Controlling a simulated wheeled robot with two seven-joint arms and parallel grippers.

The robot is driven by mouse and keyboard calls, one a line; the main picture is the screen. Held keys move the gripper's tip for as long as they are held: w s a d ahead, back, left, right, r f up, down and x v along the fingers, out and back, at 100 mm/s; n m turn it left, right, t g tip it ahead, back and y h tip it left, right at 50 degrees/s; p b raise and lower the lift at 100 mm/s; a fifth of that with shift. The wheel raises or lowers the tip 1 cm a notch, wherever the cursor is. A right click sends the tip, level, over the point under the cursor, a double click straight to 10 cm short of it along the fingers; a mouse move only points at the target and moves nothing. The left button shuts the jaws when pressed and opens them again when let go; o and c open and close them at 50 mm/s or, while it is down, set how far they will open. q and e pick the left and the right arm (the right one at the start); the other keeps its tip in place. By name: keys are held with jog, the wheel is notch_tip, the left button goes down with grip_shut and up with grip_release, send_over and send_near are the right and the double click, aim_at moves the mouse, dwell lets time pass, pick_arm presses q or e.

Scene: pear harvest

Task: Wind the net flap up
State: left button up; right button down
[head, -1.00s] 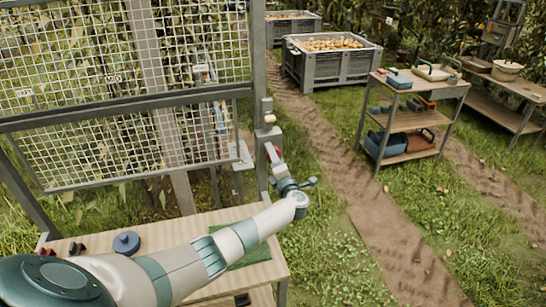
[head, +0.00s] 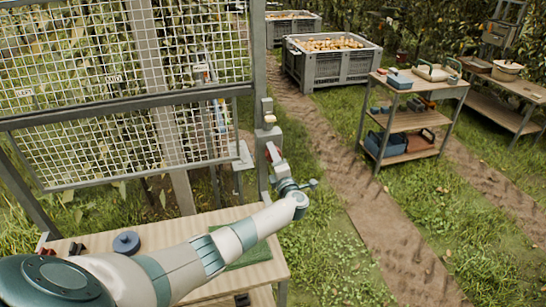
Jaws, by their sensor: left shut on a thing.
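The net flap (head: 105,150) is a pale mesh panel with a grey lower bar, hanging below a grey crossbar (head: 125,107). Its lower bar is above the wooden bench, and a gap shows beneath it. A small pale box-like fitting (head: 269,120) is on the post to the right of the net. My left gripper (head: 273,156) is beside that post, just below the fitting, shut on a small reddish part, likely a crank handle. The jaws and wrist hide most of what is held. My right gripper is not in view.
The wooden bench (head: 205,222) stands below the net, with a dark round object (head: 126,243) and a green mat (head: 248,252). A tool shelf (head: 410,122) and a grey crate (head: 330,65) of pears stand beyond. Grass and a dirt path lie to the right.

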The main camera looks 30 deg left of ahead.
pick_arm(q)
jog(key=shift+w+r, duration=0.15)
jog(key=shift+r, duration=0.25)
dwell(1.8)
jog(key=o, duration=1)
jog(key=shift+d+f+m, duration=0.1)
jog(key=shift+f+m, duration=0.1)
jog(key=shift+m, duration=0.1)
jog(key=shift+f, duration=0.1)
jog(key=b+v, duration=0.1)
jog(key=v, duration=1.6)
jog(key=shift+s, duration=0.2)
jog(key=shift+o, duration=0.2)
